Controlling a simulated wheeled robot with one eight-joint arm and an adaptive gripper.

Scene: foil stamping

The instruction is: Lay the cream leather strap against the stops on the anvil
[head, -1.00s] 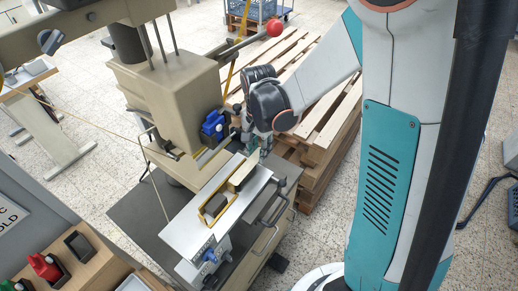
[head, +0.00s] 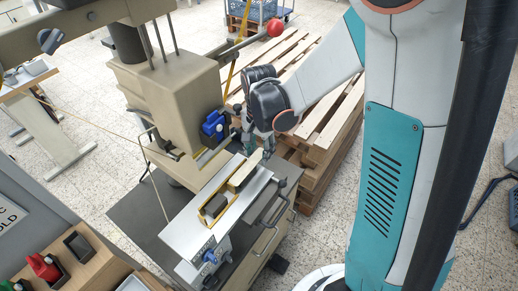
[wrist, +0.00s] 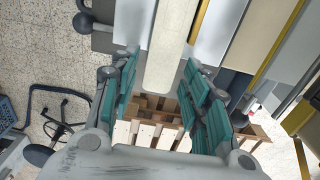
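In the wrist view the strap (wrist: 166,45) runs up from between my fingers. My gripper (head: 257,145) is at the strap's far end, with its teal fingers spread. In the wrist view my gripper (wrist: 162,75) is open, one finger on each side of the strap's end, with a visible gap at the left finger. I cannot make out the stops or whether the strap touches them.
The beige press body (head: 168,100) and a blue part (head: 213,127) stand close behind and left of my gripper. A wooden pallet stack (head: 320,130) is to the right. A red ball-ended lever (head: 273,27) sticks out above.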

